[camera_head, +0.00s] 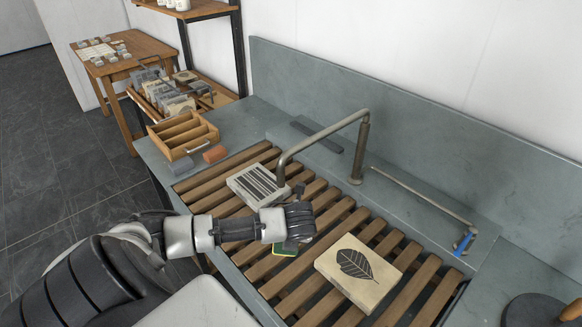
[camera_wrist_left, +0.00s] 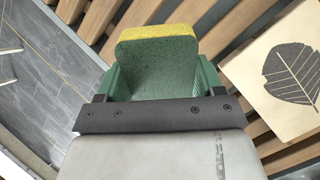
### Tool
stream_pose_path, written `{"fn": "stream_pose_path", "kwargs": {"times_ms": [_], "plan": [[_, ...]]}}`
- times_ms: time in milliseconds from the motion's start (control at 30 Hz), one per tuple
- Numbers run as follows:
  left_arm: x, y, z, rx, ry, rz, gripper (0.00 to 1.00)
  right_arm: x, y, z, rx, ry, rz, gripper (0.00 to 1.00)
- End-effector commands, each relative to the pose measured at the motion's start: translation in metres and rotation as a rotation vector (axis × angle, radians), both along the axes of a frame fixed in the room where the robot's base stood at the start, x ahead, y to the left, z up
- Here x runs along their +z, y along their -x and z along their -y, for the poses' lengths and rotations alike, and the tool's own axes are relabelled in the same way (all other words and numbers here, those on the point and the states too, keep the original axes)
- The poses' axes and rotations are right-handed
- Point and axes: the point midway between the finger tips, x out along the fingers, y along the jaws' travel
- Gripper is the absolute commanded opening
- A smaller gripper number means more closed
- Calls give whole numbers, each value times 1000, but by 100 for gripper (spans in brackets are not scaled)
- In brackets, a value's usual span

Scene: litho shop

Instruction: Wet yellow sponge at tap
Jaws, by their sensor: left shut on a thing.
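The yellow sponge (camera_head: 286,249) has a green side and hangs under my left gripper (camera_head: 291,240), over the wooden slats of the sink. In the left wrist view the sponge (camera_wrist_left: 157,62) sits between the green fingers of my left gripper (camera_wrist_left: 160,80), its yellow layer at the far edge. The gripper is shut on it. The tap (camera_head: 322,133) has a bent pipe whose outlet hangs over a striped stone block, left of and behind the gripper. The sponge is apart from the outlet. I cannot tell whether water runs. My right gripper is not in view.
The striped stone block (camera_head: 257,188) and a stone with a leaf print (camera_head: 358,272) lie on the slatted rack (camera_head: 233,161). A wooden compartment box (camera_head: 183,134) stands at the left end. A bow-shaped tool with a blue part (camera_head: 464,243) lies on the right ledge.

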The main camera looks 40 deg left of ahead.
Motion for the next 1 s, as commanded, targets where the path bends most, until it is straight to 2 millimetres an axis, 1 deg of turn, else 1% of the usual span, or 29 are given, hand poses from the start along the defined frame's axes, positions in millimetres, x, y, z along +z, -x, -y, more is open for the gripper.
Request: {"fn": "stream_pose_path", "kwargs": {"times_ms": [33,67,133,300,500,700,933,967,1000], "plan": [[-5,-3,-5,1,-1,2,49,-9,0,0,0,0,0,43],[-6,-4,-8,1,-3,2,49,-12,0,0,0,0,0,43],[-2,-7,-14,2,-3,-1,49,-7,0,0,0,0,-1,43],[-5,-14,-28,2,-2,0,49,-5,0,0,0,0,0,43],[-8,-21,-39,2,0,1,49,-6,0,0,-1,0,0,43],[-9,-23,-43,1,0,0,49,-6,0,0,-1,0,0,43],[-9,-23,-43,1,0,0,49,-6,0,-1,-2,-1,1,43],[-9,-23,-43,1,0,0,49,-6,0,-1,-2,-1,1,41],[-9,-23,-43,1,0,0,49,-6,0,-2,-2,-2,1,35]]}}
